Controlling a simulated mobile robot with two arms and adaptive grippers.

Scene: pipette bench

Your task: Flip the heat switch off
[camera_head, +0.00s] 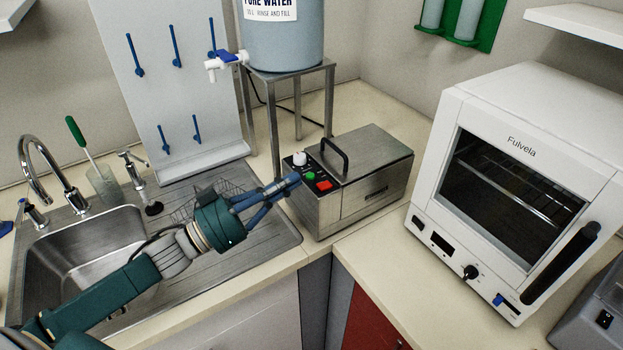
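The steel bath-like box (372,200) with a black lid handle stands at the inner corner of the bench. Its sloped black panel carries a white knob (299,158), a green round button or lamp (310,175) and a red switch (323,185). I cannot read the labels, so I cannot tell which one is marked heat. My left gripper (294,180) reaches in from the left over the drainboard. Its blue fingers converge and look shut and empty, with the tips at the panel's left edge, close to the green button. I cannot tell whether they touch it. My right gripper is not in view.
A white Fulvela oven (520,170) stands on the right. A steel stand (290,75) holds a water tank (282,35) behind the box. The sink (80,245) and faucet (38,165) are at left. The counter before the oven (385,285) is clear.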

